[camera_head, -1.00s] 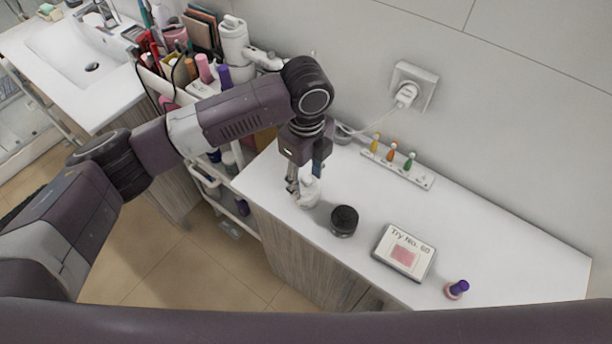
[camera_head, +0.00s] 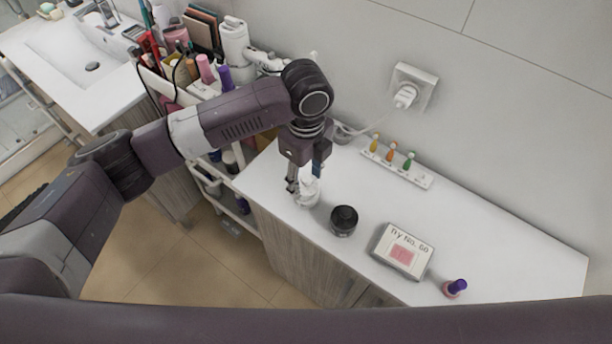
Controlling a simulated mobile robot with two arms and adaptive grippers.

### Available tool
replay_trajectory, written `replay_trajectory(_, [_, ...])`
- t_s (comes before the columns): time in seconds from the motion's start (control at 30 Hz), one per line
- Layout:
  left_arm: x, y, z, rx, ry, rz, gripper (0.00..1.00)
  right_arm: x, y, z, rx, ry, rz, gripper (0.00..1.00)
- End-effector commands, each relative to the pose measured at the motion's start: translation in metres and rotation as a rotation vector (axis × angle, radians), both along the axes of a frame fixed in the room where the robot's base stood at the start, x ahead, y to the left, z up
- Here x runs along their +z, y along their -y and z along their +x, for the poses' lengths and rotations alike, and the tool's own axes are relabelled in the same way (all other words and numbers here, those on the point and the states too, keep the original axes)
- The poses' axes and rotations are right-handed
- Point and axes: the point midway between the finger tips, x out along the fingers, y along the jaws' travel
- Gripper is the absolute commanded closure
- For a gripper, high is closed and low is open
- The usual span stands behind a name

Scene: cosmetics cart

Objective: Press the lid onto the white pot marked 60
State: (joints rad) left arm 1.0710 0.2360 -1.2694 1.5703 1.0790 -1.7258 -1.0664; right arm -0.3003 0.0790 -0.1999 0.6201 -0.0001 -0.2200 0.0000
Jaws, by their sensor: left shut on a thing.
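My left gripper (camera_head: 303,186) points down over the left part of the white counter and is shut on a small white lid (camera_head: 311,184). A white pot (camera_head: 307,201) stands on the counter directly beneath it. The lid and the pot look in line and very close. I cannot tell whether the lid is level or fully seated, since the fingers cover part of both. No mark on the pot can be read from here. My right gripper is not in view.
A black jar (camera_head: 343,220) stands close to the right of the pot. Farther right are a "Try No. 60" card (camera_head: 401,251) and a purple-capped bottle (camera_head: 455,288). A crowded cart (camera_head: 191,91) is behind my arm.

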Motion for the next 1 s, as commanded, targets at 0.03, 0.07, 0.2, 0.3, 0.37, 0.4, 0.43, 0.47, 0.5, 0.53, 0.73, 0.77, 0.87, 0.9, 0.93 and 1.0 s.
replay_trajectory(0.03, [0.0000,0.0001,-0.0001,0.000,0.000,0.000,0.66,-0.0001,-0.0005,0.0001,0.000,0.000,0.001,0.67])
replay_trajectory(0.07, [0.0000,0.0001,-0.0001,0.000,0.000,0.000,0.66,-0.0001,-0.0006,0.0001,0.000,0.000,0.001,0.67])
replay_trajectory(0.2, [0.0001,0.0001,0.0000,0.000,0.000,0.000,0.47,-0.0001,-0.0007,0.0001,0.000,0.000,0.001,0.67])
replay_trajectory(0.3, [0.0001,0.0001,-0.0001,0.000,0.000,0.000,0.36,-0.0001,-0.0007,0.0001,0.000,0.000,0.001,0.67])
replay_trajectory(0.37, [0.0001,0.0001,0.0000,0.000,0.000,0.000,0.34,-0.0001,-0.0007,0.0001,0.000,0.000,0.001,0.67])
replay_trajectory(0.4, [0.0001,0.0001,0.0000,0.000,0.000,0.000,0.34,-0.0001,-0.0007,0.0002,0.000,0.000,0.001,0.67])
replay_trajectory(0.43, [0.0001,0.0001,0.0000,0.000,0.000,0.000,0.34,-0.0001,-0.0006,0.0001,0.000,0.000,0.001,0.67])
replay_trajectory(0.47, [0.0001,0.0001,0.0000,0.000,0.000,0.000,0.34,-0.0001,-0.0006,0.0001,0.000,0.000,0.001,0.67])
replay_trajectory(0.5, [0.0001,0.0001,0.0000,0.000,0.000,0.000,0.34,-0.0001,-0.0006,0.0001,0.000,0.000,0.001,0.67])
replay_trajectory(0.53, [0.0001,0.0001,0.0000,0.000,0.000,0.000,0.33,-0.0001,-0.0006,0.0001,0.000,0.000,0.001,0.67])
replay_trajectory(0.73, [0.0001,0.0000,0.0000,0.000,0.000,0.000,0.17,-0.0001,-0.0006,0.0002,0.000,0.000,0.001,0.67])
replay_trajectory(0.77, [0.0001,0.0000,0.0000,0.000,0.000,0.000,0.17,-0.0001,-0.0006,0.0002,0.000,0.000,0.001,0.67])
replay_trajectory(0.87, [0.0001,0.0000,0.0000,0.000,0.000,0.000,0.17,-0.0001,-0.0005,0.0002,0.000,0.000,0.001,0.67])
replay_trajectory(0.9, [0.0001,0.0000,0.0000,0.000,0.000,0.000,0.17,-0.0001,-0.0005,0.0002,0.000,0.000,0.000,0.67])
replay_trajectory(0.93, [0.0002,0.0000,0.0000,0.000,0.000,0.000,0.17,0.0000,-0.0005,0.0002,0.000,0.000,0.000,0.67])
replay_trajectory(1.0, [0.0012,0.0001,0.0001,0.000,0.000,0.000,0.17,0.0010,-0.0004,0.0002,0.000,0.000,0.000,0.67])
